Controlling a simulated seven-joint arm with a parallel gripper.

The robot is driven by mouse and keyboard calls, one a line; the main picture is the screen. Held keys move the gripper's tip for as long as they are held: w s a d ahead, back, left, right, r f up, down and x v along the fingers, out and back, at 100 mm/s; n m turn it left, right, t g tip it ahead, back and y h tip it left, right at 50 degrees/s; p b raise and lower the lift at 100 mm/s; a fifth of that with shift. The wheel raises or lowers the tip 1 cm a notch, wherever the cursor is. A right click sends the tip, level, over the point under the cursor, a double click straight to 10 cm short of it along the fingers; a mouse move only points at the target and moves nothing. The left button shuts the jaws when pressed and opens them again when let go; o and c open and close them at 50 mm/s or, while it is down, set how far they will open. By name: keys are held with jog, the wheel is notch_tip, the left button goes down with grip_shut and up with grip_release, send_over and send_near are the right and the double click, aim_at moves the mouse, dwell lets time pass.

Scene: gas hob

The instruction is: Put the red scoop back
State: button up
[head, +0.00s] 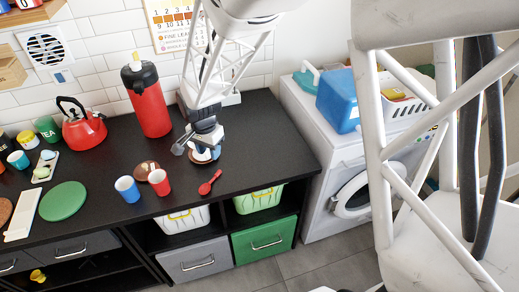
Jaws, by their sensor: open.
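The red scoop (210,182) lies on the black counter (260,140) near its front edge, right of a red cup (159,182). My gripper (199,150) points down at the counter, behind and slightly left of the scoop, apart from it. It is open. A small blue-and-white item (203,156) on a brown disc shows right under the gripper and is partly hidden by it. I cannot tell whether the fingers touch that item. A holder for the scoop cannot be made out.
A blue cup (127,189) and a brown round item (146,171) stand near the red cup. A tall red flask (147,99) and red kettle (83,124) stand at the back. A green disc (62,201) lies left. Counter right of my gripper is clear, ending beside a washing machine (350,185).

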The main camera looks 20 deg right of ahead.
jog(key=s+d+r+n+t, duration=0.1)
jog(key=s+d+r+n, duration=0.1)
jog(key=s+d+r, duration=0.35)
jog(key=s+d+r+n, duration=0.2)
jog(key=s+d+r, duration=0.1)
jog(key=s+r, duration=0.4)
jog(key=s+d+r+n, duration=0.2)
jog(key=s+r, duration=0.1)
jog(key=s, duration=0.4)
jog(key=s+d+r+n+t, duration=0.1)
jog(key=s+d+r+n, duration=0.1)
jog(key=s, duration=0.5)
notch_tip(320, 180, up, 2)
jog(key=shift+s+d+r+n, duration=0.15)
jog(key=shift+s+d+n, duration=0.1)
jog(key=shift+d+n, duration=0.2)
